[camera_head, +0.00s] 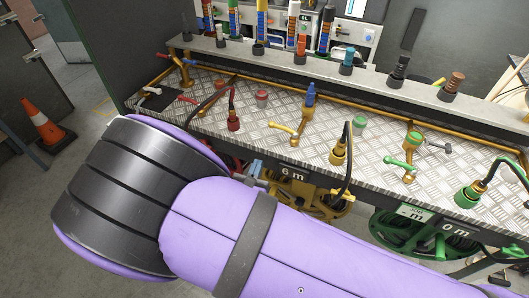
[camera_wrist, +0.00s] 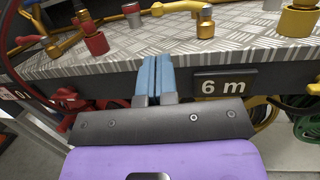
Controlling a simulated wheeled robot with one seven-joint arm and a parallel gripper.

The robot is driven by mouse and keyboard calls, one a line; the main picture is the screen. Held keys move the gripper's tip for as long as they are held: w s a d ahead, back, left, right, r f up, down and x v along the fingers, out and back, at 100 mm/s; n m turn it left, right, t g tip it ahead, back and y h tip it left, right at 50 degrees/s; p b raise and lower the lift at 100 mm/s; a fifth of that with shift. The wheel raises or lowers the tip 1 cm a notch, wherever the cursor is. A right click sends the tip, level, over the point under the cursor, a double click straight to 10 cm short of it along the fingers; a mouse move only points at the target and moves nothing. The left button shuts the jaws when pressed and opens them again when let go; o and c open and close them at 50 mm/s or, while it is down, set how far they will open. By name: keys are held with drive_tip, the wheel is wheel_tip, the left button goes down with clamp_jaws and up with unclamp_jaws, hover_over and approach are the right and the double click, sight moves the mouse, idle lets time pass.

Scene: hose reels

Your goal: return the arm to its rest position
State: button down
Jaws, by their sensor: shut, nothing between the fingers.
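My gripper (camera_wrist: 154,78) shows in the wrist view with its two blue fingers together and nothing between them. It is in front of the bench's front edge, just left of the "6 m" sign (camera_wrist: 223,84). In the head view my purple arm with a black banded joint stretches across the lower left and middle. There the blue tip of my gripper (camera_head: 255,169) shows only in small part beyond the arm, near the bench edge. I cannot tell whether the fingers touch the edge.
The tread-plate bench (camera_head: 270,139) holds several valves and hose fittings. Below it hang a yellow reel (camera_head: 325,206) and a green reel (camera_head: 455,246). A rear shelf carries several upright nozzles. An orange cone (camera_head: 42,126) stands on the floor at left. Open floor lies in front.

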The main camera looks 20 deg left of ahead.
drive_tip(key=w+d+r+m+g+h, duration=0.3)
drive_tip(key=d+r+m+g+h, duration=0.15)
drive_tip(key=d+r+m, duration=0.45)
drive_tip(key=w+d+r+m+g+h, duration=0.25)
drive_tip(key=d+r+m+g, duration=0.35)
drive_tip(key=d, duration=0.5)
drive_tip(key=w+d+r+m+g+h, duration=0.2)
drive_tip(key=d+r+m+g+h, duration=0.3)
drive_tip(key=d+r, duration=0.45)
drive_tip(key=s+d+r+m+g+y, duration=0.2)
drive_tip(key=s+d+r+m+y, duration=0.15)
drive_tip(key=d, duration=0.35)
drive_tip(key=s+d+r+m+g+y, duration=0.2)
drive_tip(key=s+d+r+m+y, duration=0.15)
drive_tip(key=d+m, duration=0.2)
drive_tip(key=s+d+r+m+t+y, duration=0.2)
drive_tip(key=s+d+r+m, duration=0.1)
drive_tip(key=s, duration=0.3)
drive_tip(key=s+d+r+m+t+y, duration=0.2)
drive_tip(key=s+r+m, duration=0.2)
drive_tip(key=s+r, duration=0.1)
drive_tip(key=shift+s+d+t+y, duration=0.3)
drive_tip(key=shift+s+d+t, duration=0.1)
drive_tip(key=shift+s, duration=0.25)
